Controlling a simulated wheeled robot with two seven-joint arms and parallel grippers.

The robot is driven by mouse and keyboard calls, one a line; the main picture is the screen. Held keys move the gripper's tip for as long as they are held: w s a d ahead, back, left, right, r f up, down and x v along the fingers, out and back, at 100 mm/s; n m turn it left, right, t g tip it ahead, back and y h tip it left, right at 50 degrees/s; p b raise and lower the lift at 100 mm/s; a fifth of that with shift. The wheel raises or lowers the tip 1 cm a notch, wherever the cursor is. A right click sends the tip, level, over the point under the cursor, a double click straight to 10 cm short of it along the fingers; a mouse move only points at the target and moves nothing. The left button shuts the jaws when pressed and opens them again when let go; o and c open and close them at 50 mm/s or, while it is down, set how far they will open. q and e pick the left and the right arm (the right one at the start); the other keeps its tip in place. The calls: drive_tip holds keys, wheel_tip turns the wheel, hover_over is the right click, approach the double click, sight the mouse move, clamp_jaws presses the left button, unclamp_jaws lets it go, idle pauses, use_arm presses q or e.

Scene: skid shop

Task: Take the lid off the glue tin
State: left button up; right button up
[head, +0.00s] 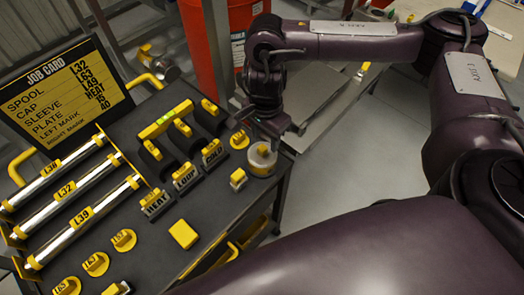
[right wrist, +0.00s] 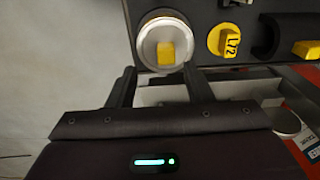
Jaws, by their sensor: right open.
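The glue tin (head: 262,165) stands at the right edge of the dark cart top, round and pale with a yellow knob (head: 264,151) on top. In the right wrist view the round lid (right wrist: 151,37) and its yellow knob (right wrist: 166,53) show from above, with the lid on the tin. My right gripper (head: 272,130) is just beyond the tin in the head view. In the right wrist view its two fingers (right wrist: 161,82) are apart, with nothing between them, and the tin lies just past their tips. My left gripper is out of view.
A yellow L72 cap (right wrist: 228,40) sits close beside the tin. HEAT, LOUP and COLD blocks (head: 185,177), labelled metal spools (head: 73,190) and a job card (head: 62,95) fill the cart. A red bucket (head: 212,50) stands behind.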

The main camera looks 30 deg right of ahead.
sight(263, 147)
drive_tip(key=shift+w+a+f+b, duration=0.1)
drive_tip(key=shift+w+f+b, duration=0.1)
drive_tip(key=shift+f, duration=1.1)
drive_tip(key=shift+w+f+b, duration=0.15)
drive_tip(key=shift+w+f, duration=0.05)
drive_tip(key=shift+f, duration=1.05)
drive_tip(key=shift+c, duration=0.5)
clamp_jaws()
